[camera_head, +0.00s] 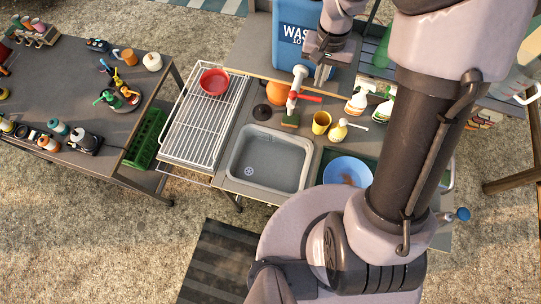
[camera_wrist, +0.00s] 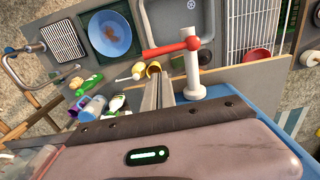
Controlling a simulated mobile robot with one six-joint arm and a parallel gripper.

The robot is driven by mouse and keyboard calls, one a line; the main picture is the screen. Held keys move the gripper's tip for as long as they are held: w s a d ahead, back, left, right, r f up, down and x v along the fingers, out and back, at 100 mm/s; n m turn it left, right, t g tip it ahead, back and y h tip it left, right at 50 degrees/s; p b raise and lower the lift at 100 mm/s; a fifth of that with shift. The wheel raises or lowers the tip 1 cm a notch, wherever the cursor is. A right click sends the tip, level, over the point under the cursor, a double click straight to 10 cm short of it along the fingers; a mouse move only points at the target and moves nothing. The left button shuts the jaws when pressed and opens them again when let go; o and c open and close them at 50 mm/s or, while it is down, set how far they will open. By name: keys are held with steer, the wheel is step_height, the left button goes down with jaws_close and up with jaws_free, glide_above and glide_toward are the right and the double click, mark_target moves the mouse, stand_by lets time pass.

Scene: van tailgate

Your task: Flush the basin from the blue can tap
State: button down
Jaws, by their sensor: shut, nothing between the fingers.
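The blue can (camera_head: 292,50) stands behind the basin, with lettering on its front. Its white tap (camera_head: 296,82) has a red lever (camera_head: 309,97) that points right in the head view. In the wrist view the tap (camera_wrist: 193,70) stands upright, and its red lever (camera_wrist: 170,47) points left. The grey basin (camera_head: 270,157) looks empty, with a drain in its floor. My gripper (camera_head: 322,76) is shut and empty, just right of the tap and near the lever. In the wrist view its fingers (camera_wrist: 158,88) lie below the lever; I cannot tell whether they touch it.
A blue bowl (camera_head: 345,171) sits right of the basin. A red bowl (camera_head: 214,81) rests on the wire rack (camera_head: 204,125) at left.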

step_height(320, 180, down, 4)
steer(key=b, duration=0.4)
steer(key=shift+f, duration=0.1)
steer(key=shift+s+a+b, duration=1.15)
steer(key=shift+s+a, duration=0.45)
steer(key=shift+s, duration=1.65)
step_height(320, 180, up, 5)
steer(key=p, duration=0.3)
steer(key=shift+w+d+f+p, duration=0.1)
steer(key=shift+w+f+p, duration=0.05)
steer(key=shift+p, duration=0.15)
